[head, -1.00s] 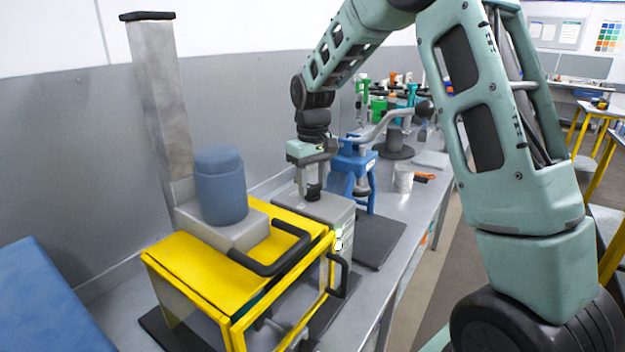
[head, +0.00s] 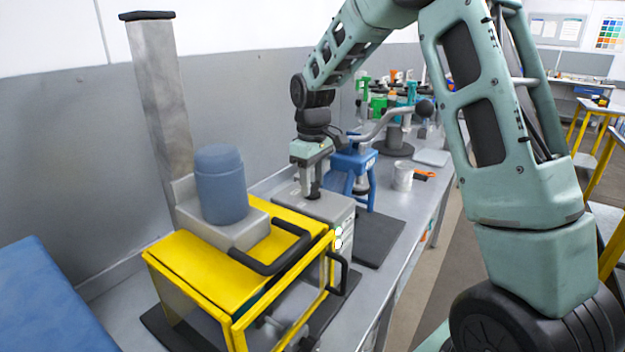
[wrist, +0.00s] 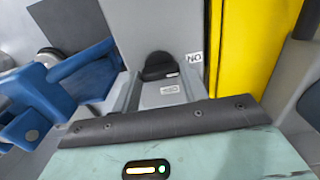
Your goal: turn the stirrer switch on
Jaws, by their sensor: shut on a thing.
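The stirrer switch is a black knob (wrist: 160,68) on top of a grey box (head: 328,208), beside the yellow frame. My gripper (head: 312,194) points down at the box top and is shut on the knob. In the head view the gripper mostly hides the knob. In the wrist view a small white label (wrist: 195,57) beside the knob reads like "NO", perhaps "ON" seen upside down. Two small pale round marks (head: 338,238) show on the box's front edge.
A yellow-framed guard (head: 200,268) with black handles stands left of the box, under a blue motor (head: 221,185) and a tall grey column (head: 160,100). A blue stand (head: 357,172) is close behind my gripper. A white cup (head: 402,178) stands farther right.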

